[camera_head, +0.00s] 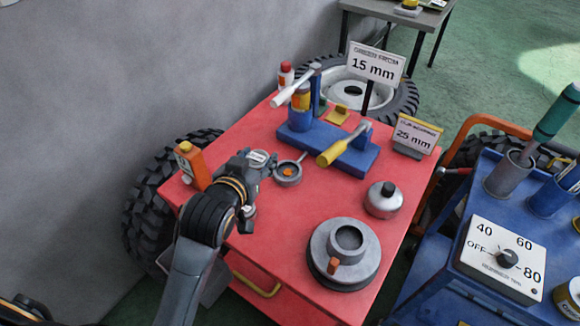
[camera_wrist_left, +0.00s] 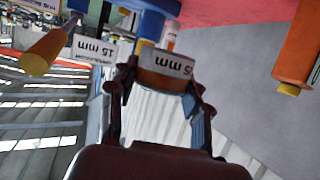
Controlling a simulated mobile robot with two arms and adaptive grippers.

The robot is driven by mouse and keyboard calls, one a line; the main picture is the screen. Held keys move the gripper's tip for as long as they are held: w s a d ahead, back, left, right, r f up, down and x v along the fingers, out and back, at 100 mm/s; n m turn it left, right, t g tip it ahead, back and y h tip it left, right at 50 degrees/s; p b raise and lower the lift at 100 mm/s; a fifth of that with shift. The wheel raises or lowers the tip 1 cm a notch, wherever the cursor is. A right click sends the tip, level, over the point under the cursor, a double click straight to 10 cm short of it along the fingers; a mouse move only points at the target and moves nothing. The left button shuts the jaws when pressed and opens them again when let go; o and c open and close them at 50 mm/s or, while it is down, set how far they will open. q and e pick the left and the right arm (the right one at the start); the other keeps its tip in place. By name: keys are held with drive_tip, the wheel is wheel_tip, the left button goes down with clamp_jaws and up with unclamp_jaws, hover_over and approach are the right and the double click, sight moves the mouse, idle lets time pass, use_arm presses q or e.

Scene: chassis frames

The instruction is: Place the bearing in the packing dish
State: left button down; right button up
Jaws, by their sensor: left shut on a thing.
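My left gripper (camera_head: 262,166) is above the red cart top, at its left side. In the left wrist view its fingers (camera_wrist_left: 165,88) are shut on a small round part (camera_wrist_left: 160,80) with a grey and orange-brown side and a white label ending in "5 mm", upside down. The label also shows at the gripper in the head view. I cannot tell for sure that this part is the bearing. A small grey dish (camera_head: 288,180) with a handle and an orange blob inside lies just right of the gripper; it may be the packing dish. My right gripper is not in view.
A blue stand (camera_head: 350,160) with a yellow-handled tool (camera_head: 335,153) is behind. A silver can (camera_head: 384,200) and large grey round hub (camera_head: 345,255) stand at front right. Signs read 15 mm (camera_head: 375,66) and 25 mm (camera_head: 415,134).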

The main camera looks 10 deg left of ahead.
use_arm(q)
drive_tip(key=w+d+f+m+h+p, duration=0.1)
drive_tip(key=w+d+p, duration=0.25)
drive_tip(key=w, duration=0.75)
drive_tip(key=shift+h, duration=0.3)
drive_tip(key=f, duration=0.6)
drive_tip(key=shift+d+f+b, duration=0.2)
drive_tip(key=shift+d+b, duration=0.1)
wheel_tip(320, 180, down, 4)
drive_tip(key=shift+r, duration=0.1)
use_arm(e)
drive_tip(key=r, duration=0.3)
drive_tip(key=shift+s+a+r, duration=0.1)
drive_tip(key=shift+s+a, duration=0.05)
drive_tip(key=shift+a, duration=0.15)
use_arm(q)
drive_tip(key=shift+f, duration=0.65)
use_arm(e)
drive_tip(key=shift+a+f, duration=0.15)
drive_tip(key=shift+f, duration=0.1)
